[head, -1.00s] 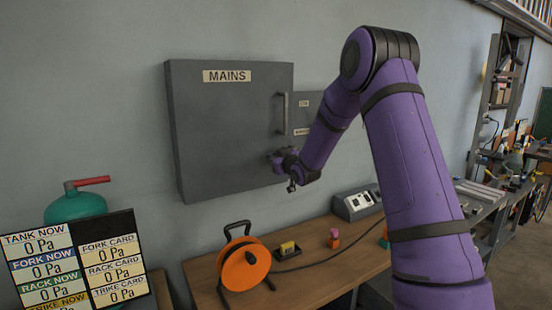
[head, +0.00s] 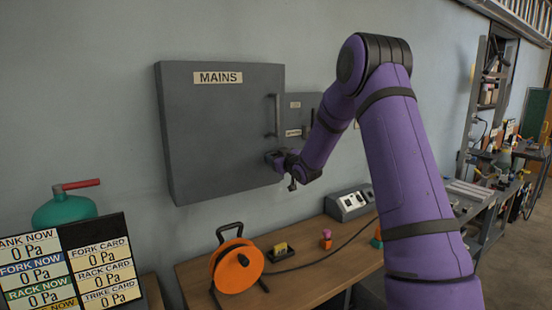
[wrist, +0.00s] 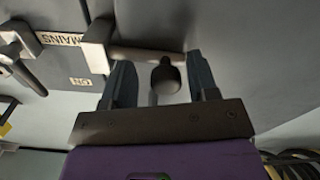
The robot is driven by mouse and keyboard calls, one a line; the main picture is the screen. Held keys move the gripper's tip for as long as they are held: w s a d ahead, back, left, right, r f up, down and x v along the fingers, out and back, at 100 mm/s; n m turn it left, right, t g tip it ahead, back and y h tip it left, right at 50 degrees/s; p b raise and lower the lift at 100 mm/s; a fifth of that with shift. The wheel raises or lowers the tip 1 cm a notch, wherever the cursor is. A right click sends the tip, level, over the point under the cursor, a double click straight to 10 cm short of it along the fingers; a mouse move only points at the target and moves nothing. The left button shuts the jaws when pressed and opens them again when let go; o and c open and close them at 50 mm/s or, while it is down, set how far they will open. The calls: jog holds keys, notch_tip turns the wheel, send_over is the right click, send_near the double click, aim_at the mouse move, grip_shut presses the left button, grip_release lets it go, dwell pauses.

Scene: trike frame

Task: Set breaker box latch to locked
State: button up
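The breaker box (head: 215,130) is a large grey wall box with a MAINS label and a vertical bar handle (head: 278,115) near its right edge. Its door looks shut. My gripper (head: 272,160) is at the box's lower right edge, just below the handle. In the wrist view, my gripper (wrist: 159,68) is open, its two dark fingers on either side of a dark rounded knob (wrist: 166,76), which appears to be the latch. Gaps show on both sides of the knob. In the head view my gripper hides the latch, so I cannot tell its setting there.
A smaller grey panel (head: 298,104) with a lever and labels is right of the box; its lever (wrist: 18,55) shows in the wrist view. Below, a wooden bench (head: 300,285) holds an orange cable reel (head: 236,266) and small items. A pressure board (head: 100,250) stands left.

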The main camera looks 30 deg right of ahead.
jog(key=shift+s, duration=0.1)
jog(key=s, duration=1)
jog(key=shift+s+d, duration=0.2)
jog(key=shift+s, duration=0.1)
jog(key=s+a+r+m+g+h, duration=0.1)
jog(key=s+a+r+g, duration=0.2)
jog(key=s+a+r, duration=0.3)
jog(key=s+a+r+m+g+h, duration=0.2)
jog(key=s+a+r+g, duration=0.15)
jog(key=s, duration=0.45)
jog(key=s+a+g+y, duration=0.1)
jog(key=s+a+g, duration=0.2)
jog(key=s, duration=1)
jog(key=s+a+m+g+y, duration=0.1)
jog(key=s+a+g, duration=0.2)
jog(key=s+a, duration=0.4)
jog(key=s+f, duration=0.1)
jog(key=s, duration=0.6)
jog(key=shift+s, duration=0.15)
